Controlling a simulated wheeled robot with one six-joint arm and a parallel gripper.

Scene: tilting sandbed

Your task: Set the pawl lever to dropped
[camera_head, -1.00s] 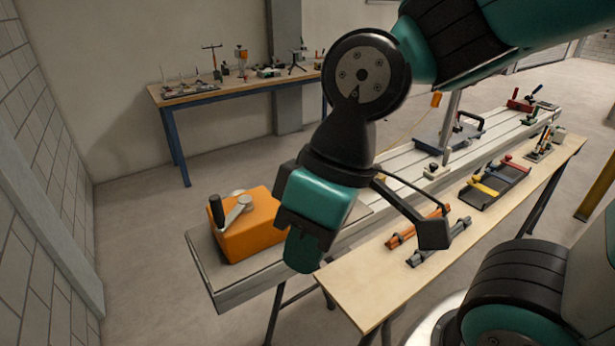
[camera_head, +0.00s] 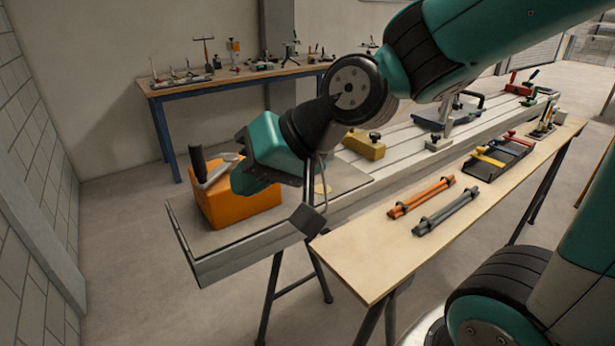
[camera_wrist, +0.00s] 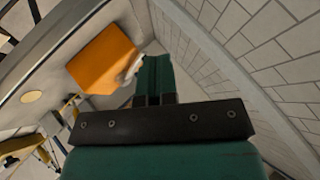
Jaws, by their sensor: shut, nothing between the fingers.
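An orange housing (camera_head: 240,205) stands on the near left end of the long grey bed. A grey lever (camera_head: 219,168) with an upright black handle (camera_head: 198,163) sits on its top; I take this for the pawl lever. My gripper (camera_head: 247,181) is beside the lever, on its right, and overlaps the housing in the head view. In the wrist view the orange housing (camera_wrist: 104,58) is left of my shut gripper (camera_wrist: 153,62). Part of the grey lever (camera_wrist: 133,68) shows right by the fingers. I cannot tell whether they touch it. Nothing is held.
The slotted grey bed (camera_head: 240,254) runs back right, with a yellow block (camera_head: 364,146) on it. A back table (camera_head: 220,83) carries small tools. A block wall is at left.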

